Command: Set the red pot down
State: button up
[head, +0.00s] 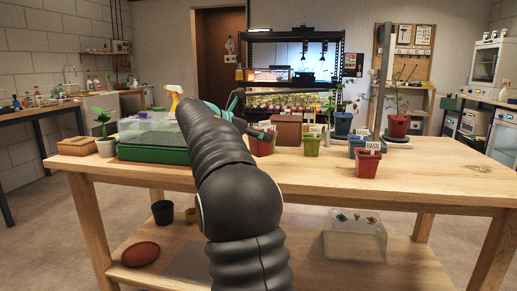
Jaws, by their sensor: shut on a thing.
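A red pot (262,146) shows just right of my arm, over the far part of the wooden table. My gripper (263,127) is at its rim and shut on it, partly hidden behind my own arm. I cannot tell whether the pot's base touches the table. A second red pot (367,165) with a BASIL label stands upright on the table (420,178) to the right, apart from my gripper. A third red pot (399,126) with a plant stands farther back at the right.
A labelled green pot (312,147), a blue pot (356,147) and a brown box (287,131) stand near the held pot. A green tray with a clear lid (150,155) is at the left. The table's front and right are clear.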

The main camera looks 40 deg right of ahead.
aim_at(252, 145)
jog(key=shift+w+d+f+b, duration=0.1)
jog(key=shift+f+b, duration=0.55)
jog(key=shift+f, duration=1.4)
jog(key=shift+f, duration=0.15)
jog(key=o, duration=1.2)
jog(key=shift+r, duration=0.25)
jog(key=p+v, duration=0.1)
jog(key=v, duration=1.1)
